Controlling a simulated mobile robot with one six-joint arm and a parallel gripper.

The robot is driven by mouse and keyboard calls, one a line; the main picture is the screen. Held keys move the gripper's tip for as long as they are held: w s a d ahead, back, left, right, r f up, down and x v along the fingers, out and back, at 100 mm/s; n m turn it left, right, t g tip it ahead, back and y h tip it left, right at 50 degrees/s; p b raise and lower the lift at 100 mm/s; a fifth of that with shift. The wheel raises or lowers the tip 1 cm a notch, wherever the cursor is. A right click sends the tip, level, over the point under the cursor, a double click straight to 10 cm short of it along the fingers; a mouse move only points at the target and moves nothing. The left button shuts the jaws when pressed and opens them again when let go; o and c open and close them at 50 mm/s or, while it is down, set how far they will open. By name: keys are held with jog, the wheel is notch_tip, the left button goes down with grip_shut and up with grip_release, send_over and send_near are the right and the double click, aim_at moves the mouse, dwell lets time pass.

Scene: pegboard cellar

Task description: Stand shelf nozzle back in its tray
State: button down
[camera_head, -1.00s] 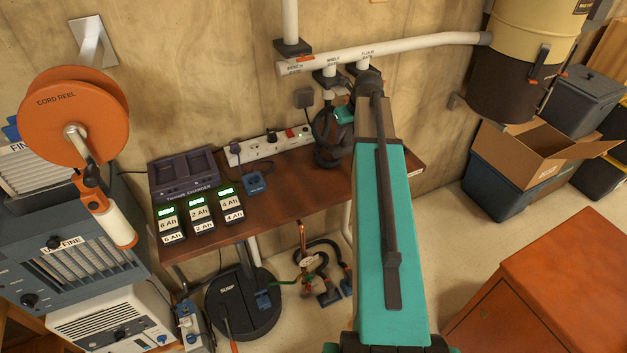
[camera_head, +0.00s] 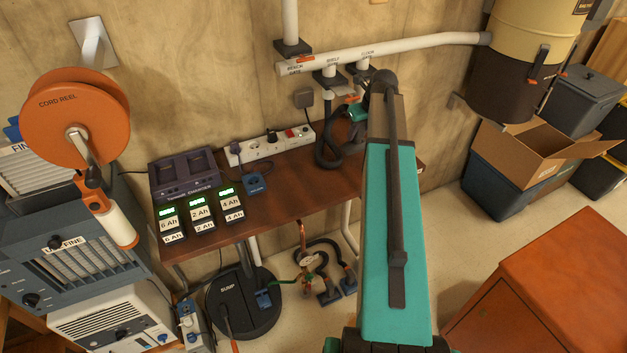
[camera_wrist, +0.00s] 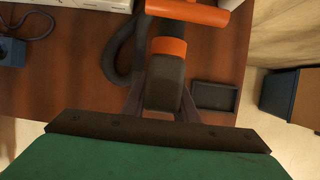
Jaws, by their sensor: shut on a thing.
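My gripper (camera_wrist: 162,102) is shut on a dark nozzle (camera_wrist: 164,82) with an orange band. In the wrist view the nozzle lies between the fingers, over the brown shelf (camera_wrist: 70,90). A black hose (camera_wrist: 113,62) curves beside it. A wide orange piece (camera_wrist: 188,11) shows beyond the band; I cannot tell whether it joins the nozzle. A small, shallow dark tray (camera_wrist: 215,97) sits on the shelf just right of the gripper and looks empty. In the head view the hose (camera_head: 326,148) hangs beside my wrist, and my arm hides the tray.
A white power strip (camera_head: 270,147), a dark charger (camera_head: 184,176) and several batteries with green displays stand on the shelf's left part. White duct pipe (camera_head: 400,50) runs along the wall above. A blue bin (camera_wrist: 292,95) is past the shelf's right edge.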

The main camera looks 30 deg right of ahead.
jog(key=s+d+p, duration=0.1)
jog(key=s+d, duration=0.1)
jog(key=d, duration=1.2)
jog(key=shift+s+d+p, duration=0.15)
jog(key=shift+d+p, duration=0.15)
jog(key=shift+p, duration=0.1)
dwell(1.5)
dwell(0.5)
jog(key=shift+f+b, duration=0.55)
jog(key=shift+f, duration=0.8)
jog(key=shift+p, duration=0.5)
dwell(1.4)
jog(key=shift+f, duration=0.3)
dwell(0.7)
